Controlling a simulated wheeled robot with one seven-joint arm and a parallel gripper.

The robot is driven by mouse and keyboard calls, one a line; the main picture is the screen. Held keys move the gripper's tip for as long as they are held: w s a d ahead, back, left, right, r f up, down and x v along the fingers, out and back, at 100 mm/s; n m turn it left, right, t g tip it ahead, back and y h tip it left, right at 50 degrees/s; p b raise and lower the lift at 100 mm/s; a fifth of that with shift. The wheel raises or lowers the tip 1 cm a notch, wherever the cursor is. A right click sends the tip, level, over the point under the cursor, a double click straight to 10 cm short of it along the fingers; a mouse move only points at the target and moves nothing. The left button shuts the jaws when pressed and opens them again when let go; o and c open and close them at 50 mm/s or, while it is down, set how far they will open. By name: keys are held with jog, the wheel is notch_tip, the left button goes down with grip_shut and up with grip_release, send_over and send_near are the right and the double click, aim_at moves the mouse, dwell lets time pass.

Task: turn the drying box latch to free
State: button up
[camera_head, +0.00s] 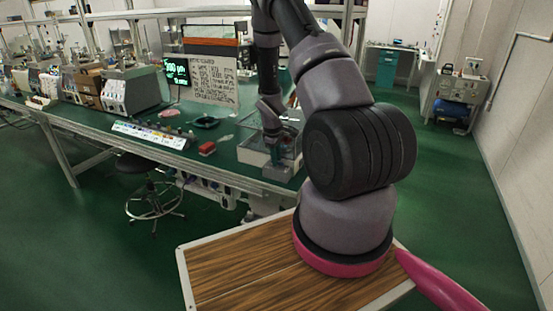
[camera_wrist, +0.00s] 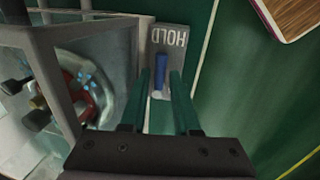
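The drying box (camera_head: 262,156) is a clear-walled box at the near right end of the green bench, partly hidden behind my arm. In the wrist view its pale frame (camera_wrist: 128,45) fills the left side. The latch is a blue lever (camera_wrist: 161,70) on a grey plate (camera_wrist: 167,38), which reads HOLD upside down. The lever lies in line with my fingers. My gripper (camera_wrist: 161,76) is open, with one teal fingertip on each side of the lever and small gaps showing. I cannot tell whether either finger touches it.
A red block (camera_head: 207,148) and a dark green dish (camera_head: 205,122) lie on the bench left of the box. A sign board (camera_head: 213,79) stands behind them. A stool (camera_head: 152,197) is under the bench front.

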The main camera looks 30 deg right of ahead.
grip_shut()
dwell(0.3)
jog(key=m, duration=0.2)
jog(key=a+m, duration=0.1)
jog(key=m, duration=0.1)
jog(key=m+g, duration=0.1)
jog(key=m, duration=0.1)
jog(key=shift+s+a+m, duration=0.1)
jog(key=shift+a+m, duration=0.2)
jog(key=shift+a, duration=0.05)
jog(key=m, duration=0.2)
jog(key=a+m+g, duration=0.1)
jog(key=m, duration=0.2)
jog(key=shift+w+a, duration=0.1)
jog(key=shift+w, duration=0.1)
jog(key=shift+m, duration=0.3)
grip_release()
